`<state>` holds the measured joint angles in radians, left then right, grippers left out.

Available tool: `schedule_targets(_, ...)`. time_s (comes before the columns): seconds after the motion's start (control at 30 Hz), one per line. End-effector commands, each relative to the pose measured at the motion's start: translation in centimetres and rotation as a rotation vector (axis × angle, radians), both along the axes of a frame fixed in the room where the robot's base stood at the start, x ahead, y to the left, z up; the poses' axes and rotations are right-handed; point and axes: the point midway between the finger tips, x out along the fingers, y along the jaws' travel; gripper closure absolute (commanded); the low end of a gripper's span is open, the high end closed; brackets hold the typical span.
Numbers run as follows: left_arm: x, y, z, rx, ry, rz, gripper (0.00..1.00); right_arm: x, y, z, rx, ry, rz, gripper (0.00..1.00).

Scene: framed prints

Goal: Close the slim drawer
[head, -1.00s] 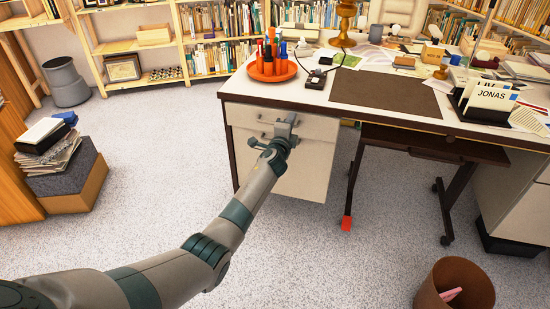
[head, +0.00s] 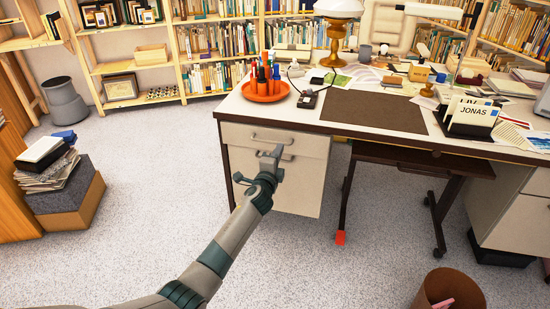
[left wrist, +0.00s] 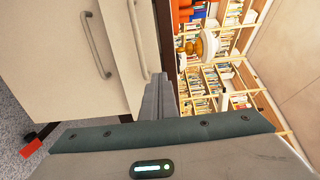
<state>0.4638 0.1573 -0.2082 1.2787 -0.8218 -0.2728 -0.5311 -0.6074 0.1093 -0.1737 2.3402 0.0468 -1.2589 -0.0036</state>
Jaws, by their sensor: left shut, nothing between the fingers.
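The slim drawer (head: 298,141) is the shallow off-white front at the top of the desk's left pedestal, with a bar handle. It also shows in the left wrist view as a narrow panel (left wrist: 118,25) beside the desktop edge. I cannot tell exactly how far it stands out. A deeper front (head: 300,185) with its own handle lies below it. My left gripper (head: 275,153) is shut and empty, in front of the pedestal near the handles. In the left wrist view its fingers (left wrist: 160,88) point along the slim front; contact is unclear. My right gripper is out of view.
The desktop (head: 240,108) above holds an orange tray of pens (head: 265,92) and a dark mat (head: 375,113). A brown bin (head: 450,290) is at lower right. Open carpet lies to the left.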

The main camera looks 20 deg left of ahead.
Motion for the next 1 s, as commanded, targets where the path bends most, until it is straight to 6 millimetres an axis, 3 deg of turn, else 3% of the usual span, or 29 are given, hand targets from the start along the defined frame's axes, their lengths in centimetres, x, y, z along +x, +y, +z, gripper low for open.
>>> schedule_targets(0.1, -2.0, -0.1, 0.1, 0.002, 0.001, 0.0, 1.0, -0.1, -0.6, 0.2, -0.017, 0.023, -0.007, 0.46)
schedule_targets(0.33, -4.2, -0.3, 0.0, 0.0, 0.001, 0.001, 1.0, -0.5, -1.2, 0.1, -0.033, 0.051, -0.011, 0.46)
schedule_targets(0.73, -4.7, -0.4, 0.0, 0.0, 0.0, 0.001, 1.0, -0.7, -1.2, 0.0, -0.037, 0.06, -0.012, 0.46)
schedule_targets(0.8, -4.7, -0.3, 0.0, 0.001, 0.0, 0.001, 0.83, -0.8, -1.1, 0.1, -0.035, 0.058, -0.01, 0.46)
schedule_targets(1.0, -5.1, 0.0, -0.5, 0.013, -0.009, -0.02, 0.83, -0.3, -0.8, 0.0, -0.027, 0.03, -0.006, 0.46)
